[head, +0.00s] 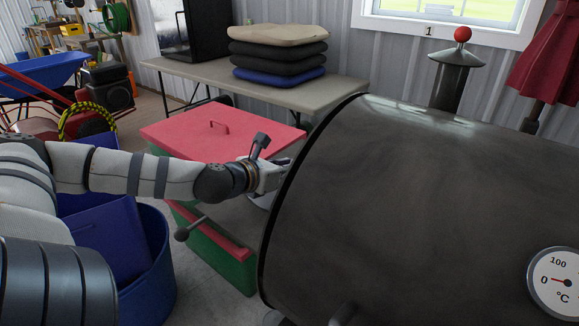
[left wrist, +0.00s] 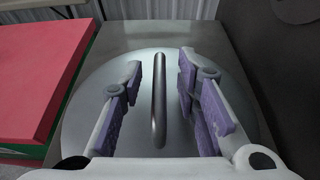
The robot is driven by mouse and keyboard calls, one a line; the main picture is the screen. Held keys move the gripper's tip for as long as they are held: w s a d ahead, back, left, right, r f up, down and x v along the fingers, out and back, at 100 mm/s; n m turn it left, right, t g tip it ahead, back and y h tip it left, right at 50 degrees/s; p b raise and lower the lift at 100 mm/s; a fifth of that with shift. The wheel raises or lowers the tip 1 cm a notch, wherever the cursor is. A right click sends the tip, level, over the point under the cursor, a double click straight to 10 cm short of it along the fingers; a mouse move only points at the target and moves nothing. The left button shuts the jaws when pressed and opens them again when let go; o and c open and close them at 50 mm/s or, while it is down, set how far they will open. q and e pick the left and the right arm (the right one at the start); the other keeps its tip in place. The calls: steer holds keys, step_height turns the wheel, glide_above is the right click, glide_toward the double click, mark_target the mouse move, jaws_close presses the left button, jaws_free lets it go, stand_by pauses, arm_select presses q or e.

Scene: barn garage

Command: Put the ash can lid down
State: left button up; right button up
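The ash can lid (left wrist: 92,124) is a round grey metal disc with a dark bar handle (left wrist: 159,95) standing up from its middle. It lies on a flat grey metal surface (left wrist: 200,36). A small part of the lid shows in the head view (head: 259,201), below my gripper and mostly hidden. My left gripper (left wrist: 163,72) is open, with its purple-padded fingers on either side of the handle and a gap on both sides. In the head view my left gripper (head: 277,174) is beside the large dark barrel and partly hidden by it. My right gripper is in neither view.
The large dark barrel (head: 420,200) with a temperature dial (head: 554,282) fills the right side. A green box with a red lid (head: 190,128) stands close on the left. Behind is a table (head: 290,94) with stacked cushions (head: 277,50). A blue bin (head: 155,265) stands lower left.

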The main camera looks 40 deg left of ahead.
arm_select(q)
steer(key=shift+r+p, duration=0.3)
steer(key=shift+r, duration=0.4)
steer(key=p+v, duration=0.1)
steer(key=v, duration=0.2)
steer(key=shift+p, duration=0.3)
steer(key=v, duration=0.5)
steer(key=f+v, duration=0.1)
steer(key=v, duration=0.2)
steer(key=shift+s+r, duration=0.1)
steer(key=shift+s, duration=0.1)
steer(key=shift+s+r, duration=0.2)
steer(key=shift+s, duration=0.1)
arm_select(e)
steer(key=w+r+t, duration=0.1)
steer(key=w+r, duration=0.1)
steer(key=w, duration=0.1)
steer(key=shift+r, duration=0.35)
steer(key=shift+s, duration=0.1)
